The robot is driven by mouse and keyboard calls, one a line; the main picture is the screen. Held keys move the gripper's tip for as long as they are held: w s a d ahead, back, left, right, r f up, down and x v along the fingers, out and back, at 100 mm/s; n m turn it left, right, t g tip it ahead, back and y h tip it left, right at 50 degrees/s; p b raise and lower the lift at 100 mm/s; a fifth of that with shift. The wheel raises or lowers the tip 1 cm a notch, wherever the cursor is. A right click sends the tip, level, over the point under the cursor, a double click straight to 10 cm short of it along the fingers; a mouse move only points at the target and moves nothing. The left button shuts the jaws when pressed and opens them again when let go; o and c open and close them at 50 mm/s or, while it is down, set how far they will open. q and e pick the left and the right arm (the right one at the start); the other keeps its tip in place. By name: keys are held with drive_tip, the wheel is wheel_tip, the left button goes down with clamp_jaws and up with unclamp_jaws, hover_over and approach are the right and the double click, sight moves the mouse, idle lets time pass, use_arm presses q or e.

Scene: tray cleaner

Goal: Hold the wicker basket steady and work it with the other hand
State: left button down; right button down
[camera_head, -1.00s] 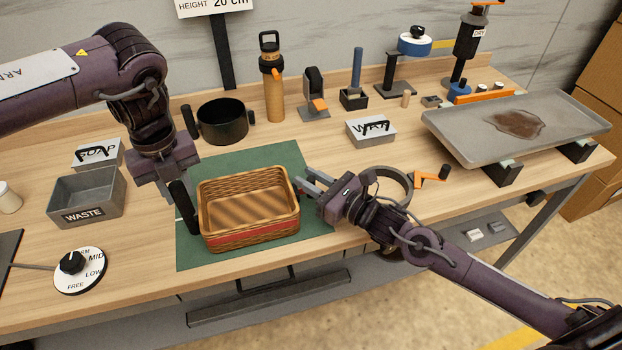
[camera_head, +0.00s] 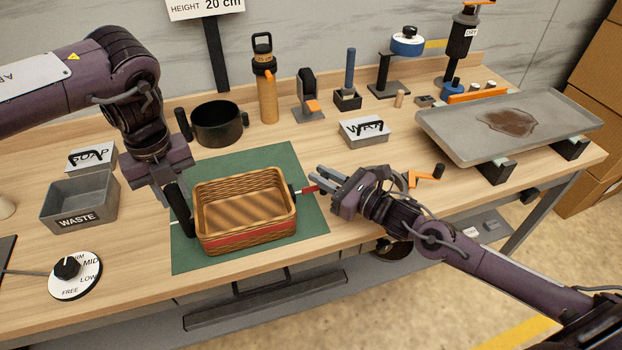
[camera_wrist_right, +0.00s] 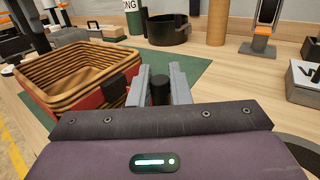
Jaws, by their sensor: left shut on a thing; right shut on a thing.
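The wicker basket (camera_head: 245,238), tan with a red band, sits upright on the green mat (camera_head: 290,240); its near corner shows at left in the right wrist view (camera_wrist_right: 85,97). My left gripper (camera_head: 168,196) points down at the basket's left side, shut on a black upright handle (camera_head: 181,222). My right gripper (camera_head: 322,180) is right of the basket, shut on a black round knob (camera_wrist_right: 159,92) between its fingers in the wrist view. A thin red and white strip (camera_head: 307,189) spans between a black tab on the basket's right wall and the right fingers. The basket looks empty.
The waste bin (camera_head: 80,205) and a dial (camera_head: 75,274) are at left. A black pot (camera_head: 217,122) and orange bottle (camera_head: 264,95) stand behind the mat. The wax box (camera_head: 364,133) and stained tray (camera_head: 515,130) are to the right.

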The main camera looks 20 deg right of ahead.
use_arm(q)
drive_tip(key=shift+a, duration=0.2)
use_arm(e)
drive_tip(key=shift+d, duration=0.25)
drive_tip(key=c, duration=1.7)
unclamp_jaws()
drive_tip(key=shift+f, duration=0.1)
drive_tip(key=v, duration=0.9)
drive_tip(key=shift+s+d, duration=0.1)
drive_tip(key=shift+s, duration=0.25)
use_arm(q)
drive_tip(key=shift+d, duration=0.1)
use_arm(e)
drive_tip(key=shift+v, duration=1.05)
use_arm(q)
drive_tip(key=c, duration=1.1)
unclamp_jaws()
